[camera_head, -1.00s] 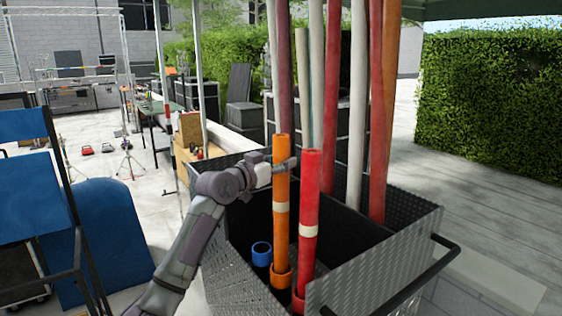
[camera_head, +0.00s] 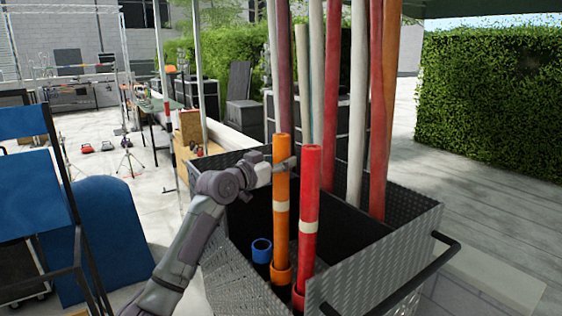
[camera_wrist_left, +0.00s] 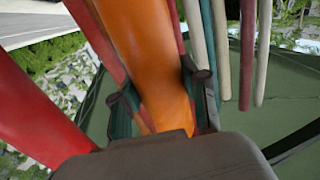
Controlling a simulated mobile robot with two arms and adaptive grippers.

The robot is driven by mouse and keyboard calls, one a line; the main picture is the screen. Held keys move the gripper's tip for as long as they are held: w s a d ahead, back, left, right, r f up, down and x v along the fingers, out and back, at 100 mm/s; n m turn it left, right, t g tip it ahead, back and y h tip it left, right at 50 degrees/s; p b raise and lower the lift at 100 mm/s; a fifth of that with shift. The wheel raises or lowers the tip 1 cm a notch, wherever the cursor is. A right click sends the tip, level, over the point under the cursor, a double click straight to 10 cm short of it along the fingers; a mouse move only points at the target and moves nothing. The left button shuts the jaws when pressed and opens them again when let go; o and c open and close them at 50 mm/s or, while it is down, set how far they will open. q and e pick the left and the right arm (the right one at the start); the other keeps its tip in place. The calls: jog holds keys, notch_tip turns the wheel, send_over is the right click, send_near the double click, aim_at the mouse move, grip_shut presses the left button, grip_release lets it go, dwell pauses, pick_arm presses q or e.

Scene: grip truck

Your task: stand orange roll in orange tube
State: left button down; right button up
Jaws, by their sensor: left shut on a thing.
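The orange roll (camera_head: 281,190) stands upright with its lower end inside the orange tube (camera_head: 281,274) in the metal cart. A pale band circles the roll about halfway up. My left gripper (camera_head: 282,168) is shut on the roll's upper part. In the left wrist view the orange roll (camera_wrist_left: 150,50) runs between the two fingers of my left gripper (camera_wrist_left: 160,95). How deep the roll sits in the tube is hidden. My right gripper is not in view.
A red roll (camera_head: 309,190) stands close to the right of the orange one, in a red tube. An empty blue tube (camera_head: 262,250) is at the left. Tall poles (camera_head: 357,90) stand in the rear of the cart (camera_head: 395,255), whose black handle (camera_head: 420,285) is at right.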

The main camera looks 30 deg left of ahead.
pick_arm(q)
jog(key=shift+r, duration=0.1)
jog(key=c, duration=0.5)
grip_release()
jog(key=s+a, duration=0.1)
jog(key=s, duration=1.1)
jog(key=shift+a, duration=0.3)
